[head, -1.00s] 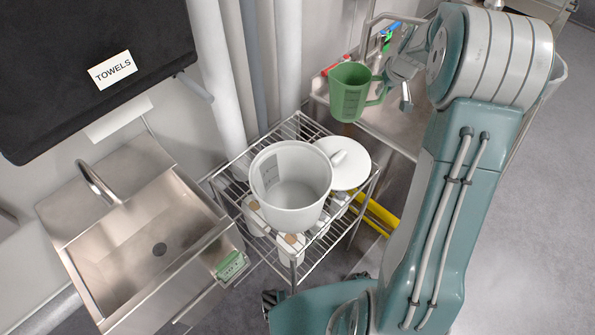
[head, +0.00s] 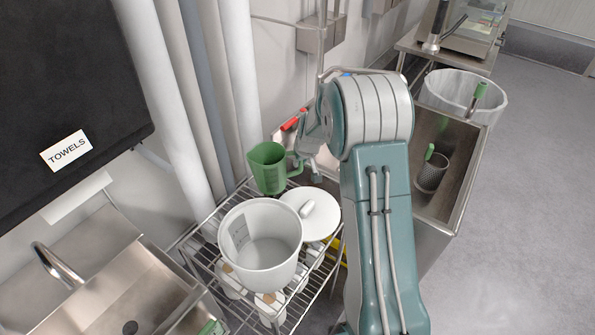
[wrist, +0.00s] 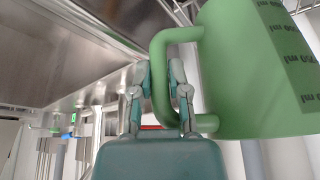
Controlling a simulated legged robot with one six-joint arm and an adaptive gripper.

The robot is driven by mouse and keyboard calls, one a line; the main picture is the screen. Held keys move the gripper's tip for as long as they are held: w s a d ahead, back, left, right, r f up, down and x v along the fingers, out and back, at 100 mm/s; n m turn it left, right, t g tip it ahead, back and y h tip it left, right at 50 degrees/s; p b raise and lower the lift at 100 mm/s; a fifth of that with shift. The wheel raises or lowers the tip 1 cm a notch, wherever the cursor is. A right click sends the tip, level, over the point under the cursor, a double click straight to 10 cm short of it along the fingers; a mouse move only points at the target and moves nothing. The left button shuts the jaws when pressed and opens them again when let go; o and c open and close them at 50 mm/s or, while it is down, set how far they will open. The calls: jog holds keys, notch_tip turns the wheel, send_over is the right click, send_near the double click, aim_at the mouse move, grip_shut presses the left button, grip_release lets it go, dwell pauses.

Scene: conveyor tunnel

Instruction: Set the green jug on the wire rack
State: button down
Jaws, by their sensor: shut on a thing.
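The green jug (head: 267,167) is upright in the head view, above the back part of the wire rack (head: 204,232). Its base seems clear of the rack, but the gap is hard to judge. My gripper (head: 303,158) is at its right side, shut on the handle. The wrist view shows the fingers (wrist: 160,75) on either side of the handle of the jug (wrist: 245,75), which has dark volume marks. My arm hides part of the rack's right side.
A white bucket (head: 261,247) and a round white lid (head: 322,217) take up much of the rack's top, with bottles on a lower shelf. Pipes (head: 243,90) and the wall stand close behind. A steel sink (head: 130,310) is at the left, another basin (head: 460,170) at the right.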

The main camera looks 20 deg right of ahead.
aim_at(296, 171)
jog(key=shift+w+a+f, duration=0.1)
jog(key=shift+a+f, duration=0.55)
jog(key=shift+a, duration=0.15)
notch_tip(296, 171, down, 3)
jog(key=shift+r, duration=0.2)
jog(key=shift+d+f, duration=0.1)
jog(key=shift+d, duration=0.15)
jog(key=c, duration=1)
grip_release()
jog(key=o, duration=0.4)
